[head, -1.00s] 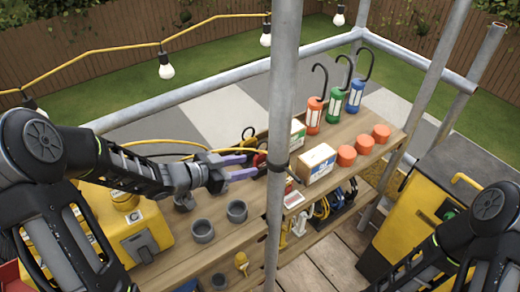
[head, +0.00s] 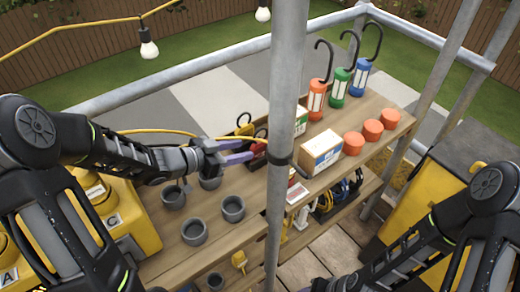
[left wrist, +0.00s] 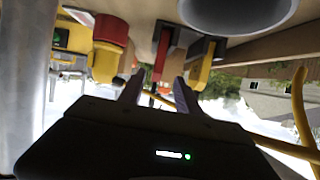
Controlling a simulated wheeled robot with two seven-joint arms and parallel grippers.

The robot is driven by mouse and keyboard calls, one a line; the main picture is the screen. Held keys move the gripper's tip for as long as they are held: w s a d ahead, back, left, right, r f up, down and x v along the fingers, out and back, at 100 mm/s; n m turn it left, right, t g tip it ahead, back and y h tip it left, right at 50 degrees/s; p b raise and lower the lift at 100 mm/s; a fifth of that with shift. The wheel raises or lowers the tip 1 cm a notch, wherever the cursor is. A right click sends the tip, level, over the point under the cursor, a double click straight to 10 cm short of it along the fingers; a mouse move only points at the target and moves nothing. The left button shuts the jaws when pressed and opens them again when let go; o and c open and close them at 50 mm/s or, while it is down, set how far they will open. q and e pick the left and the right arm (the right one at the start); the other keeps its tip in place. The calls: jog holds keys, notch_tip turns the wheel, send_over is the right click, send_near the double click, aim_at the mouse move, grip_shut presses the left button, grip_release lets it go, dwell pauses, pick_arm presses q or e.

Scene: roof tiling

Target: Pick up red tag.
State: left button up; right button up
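The red tag (head: 257,149), with a dark loop on top, is on the wooden workbench (head: 262,186) left of the metal pole. A yellow tag (head: 244,127) of similar form is just behind it. My left gripper (head: 246,152) is open and empty, its two purple fingers apart and pointing at the red tag. In the left wrist view the red tag (left wrist: 162,52) is ahead of the two fingers (left wrist: 158,94), roughly between them, with the yellow tag (left wrist: 203,62) to its right. I cannot tell whether the fingers touch it. My right gripper is out of view.
An upright metal pole (head: 282,100) stands close right of the left gripper. Grey cups (head: 194,232) stand in front of the arm. A cardboard box (head: 320,153), orange cylinders (head: 353,143) and hooked lamps (head: 317,98) are to the right. A yellow cable (head: 160,131) runs behind my left arm.

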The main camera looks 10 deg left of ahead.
aim_at(260, 147)
pick_arm(q)
jog(key=shift+x, duration=1.25)
jog(key=shift+d, duration=0.15)
jog(key=x, duration=0.5)
jog(key=shift+d, duration=0.15)
jog(key=shift+s, duration=0.1)
jog(key=shift+c, duration=0.4)
grip_shut()
